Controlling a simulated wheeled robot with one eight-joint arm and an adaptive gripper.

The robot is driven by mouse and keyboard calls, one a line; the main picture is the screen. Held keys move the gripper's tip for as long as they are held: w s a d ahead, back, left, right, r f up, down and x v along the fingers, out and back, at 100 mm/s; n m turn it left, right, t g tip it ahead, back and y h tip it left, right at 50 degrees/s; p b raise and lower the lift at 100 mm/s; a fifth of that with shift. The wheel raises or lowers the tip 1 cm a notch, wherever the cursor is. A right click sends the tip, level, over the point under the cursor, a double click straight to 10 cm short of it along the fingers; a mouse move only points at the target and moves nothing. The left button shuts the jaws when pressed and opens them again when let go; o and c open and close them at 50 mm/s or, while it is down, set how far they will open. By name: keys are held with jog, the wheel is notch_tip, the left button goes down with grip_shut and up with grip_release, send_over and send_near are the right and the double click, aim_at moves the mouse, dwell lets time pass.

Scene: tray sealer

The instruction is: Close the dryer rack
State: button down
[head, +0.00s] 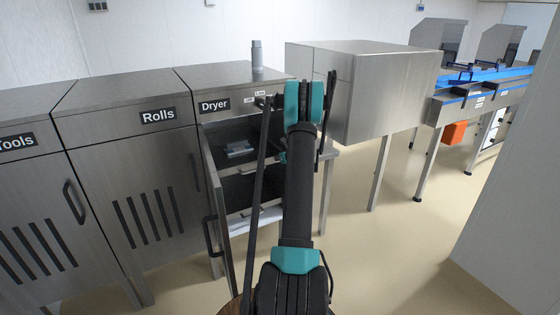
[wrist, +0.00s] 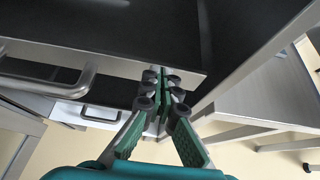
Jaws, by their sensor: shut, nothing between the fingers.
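The dryer cabinet (head: 230,74) stands left of centre in the head view, labelled "Dryer". Its door (head: 214,190) is swung open toward me. Dark racks show inside, and the upper rack (head: 232,133) has a small grey-blue item (head: 238,148) on or below it. In the wrist view a dark rack (wrist: 110,22) with a metal front and a bar handle (wrist: 60,82) fills the upper left. My gripper (wrist: 164,88) is shut and empty at that rack's right front corner; I cannot tell whether it touches. In the head view my arm hides most of the gripper.
A lower drawer or rack with a handle (wrist: 100,118) shows below. The Rolls cabinet (head: 125,95) stands left of the dryer. A grey cylinder (head: 257,58) stands on the dryer top. A large metal housing (head: 390,90) on legs is at right. Open floor (head: 400,250) lies right of my arm.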

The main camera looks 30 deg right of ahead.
aim_at(272, 154)
jog(key=w, duration=0.5)
jog(key=shift+a, duration=0.1)
dwell(0.3)
